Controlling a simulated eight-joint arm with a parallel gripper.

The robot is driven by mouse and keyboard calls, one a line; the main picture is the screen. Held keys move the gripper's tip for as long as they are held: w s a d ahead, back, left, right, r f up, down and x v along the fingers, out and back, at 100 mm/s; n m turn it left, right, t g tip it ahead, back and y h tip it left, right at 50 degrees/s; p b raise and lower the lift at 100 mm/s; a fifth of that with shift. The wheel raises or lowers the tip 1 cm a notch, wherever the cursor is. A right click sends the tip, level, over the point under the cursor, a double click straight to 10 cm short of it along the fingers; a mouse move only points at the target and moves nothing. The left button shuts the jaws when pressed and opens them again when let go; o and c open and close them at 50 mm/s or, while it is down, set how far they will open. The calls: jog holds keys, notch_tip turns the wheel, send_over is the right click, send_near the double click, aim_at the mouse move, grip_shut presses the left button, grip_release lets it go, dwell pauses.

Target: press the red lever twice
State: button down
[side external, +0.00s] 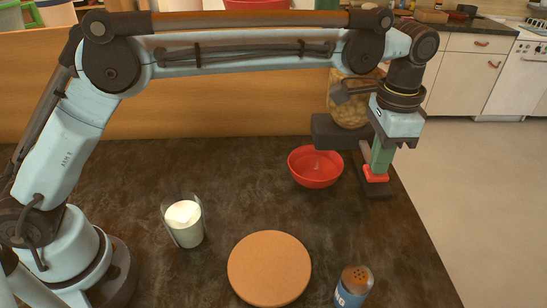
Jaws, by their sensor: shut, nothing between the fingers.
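The red lever (376,173) shows as a small red pad at the right of the dark counter, on a dark base (376,191). My gripper (379,172) points down directly above the red pad, with green fingers shut and empty. The fingertips look to be at the pad's top; whether they touch it or how far it is pressed I cannot tell. The fingers hide part of the lever.
A red bowl (315,168) stands just left of the lever. A glass (184,222), a round tan board (269,268) and a shaker (353,288) sit nearer. The counter's right edge is close.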

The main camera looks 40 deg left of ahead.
jog(key=shift+f, duration=1.55)
jog(key=shift+r, duration=2.65)
jog(key=shift+f, duration=0.1)
jog(key=shift+f, duration=2.55)
jog(key=shift+r, duration=2.65)
